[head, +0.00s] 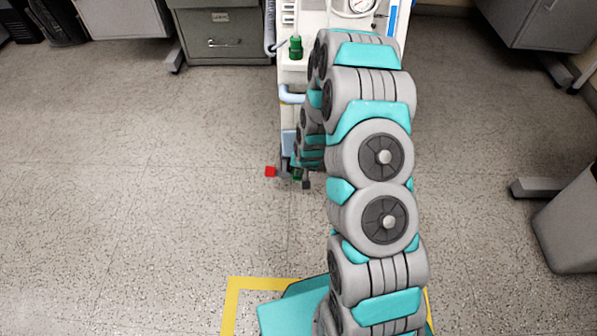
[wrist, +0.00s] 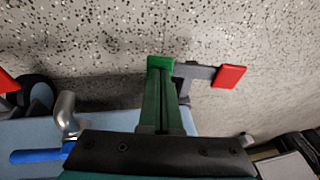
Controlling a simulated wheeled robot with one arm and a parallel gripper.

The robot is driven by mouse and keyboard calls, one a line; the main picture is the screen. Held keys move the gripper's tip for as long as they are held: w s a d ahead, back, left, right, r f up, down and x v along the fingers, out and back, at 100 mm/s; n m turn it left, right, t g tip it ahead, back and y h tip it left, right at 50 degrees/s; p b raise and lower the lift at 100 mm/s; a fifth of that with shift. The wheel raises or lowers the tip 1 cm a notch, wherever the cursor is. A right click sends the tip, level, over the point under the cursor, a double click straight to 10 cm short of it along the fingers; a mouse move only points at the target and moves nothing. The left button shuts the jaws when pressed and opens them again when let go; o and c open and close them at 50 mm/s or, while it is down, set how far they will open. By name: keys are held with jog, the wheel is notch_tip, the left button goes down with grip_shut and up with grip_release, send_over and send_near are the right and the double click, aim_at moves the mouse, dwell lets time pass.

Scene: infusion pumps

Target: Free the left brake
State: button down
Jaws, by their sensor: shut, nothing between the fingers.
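A red brake pedal (head: 270,171) sticks out at the lower left of the white cart (head: 292,72), close to the floor. My gripper (head: 298,176) is low beside it, just to its right, mostly hidden by my arm. In the wrist view my gripper's green fingers (wrist: 160,64) are together and empty. Just right of their tips a red pedal (wrist: 229,76) sits on a dark grey lever. The lever runs behind the fingertips; I cannot tell whether they touch. Another red pedal (wrist: 6,82) shows at the left edge, near a dark caster wheel (wrist: 38,92).
The cart's light blue surface (wrist: 100,127) lies close under my gripper in the wrist view, with a grey metal bend (wrist: 66,113) and a blue handle (wrist: 38,156). Grey cabinets (head: 222,35) stand behind. The speckled floor (head: 150,180) to the left is clear.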

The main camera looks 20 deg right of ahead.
dwell(0.3)
jog(key=r, duration=0.2)
jog(key=d+r+p, duration=0.1)
jog(key=r, duration=0.1)
jog(key=shift+s+r, duration=0.1)
jog(key=shift+r, duration=0.2)
jog(key=s+d+v, duration=0.1)
jog(key=v, duration=0.8)
jog(key=shift+d, duration=0.3)
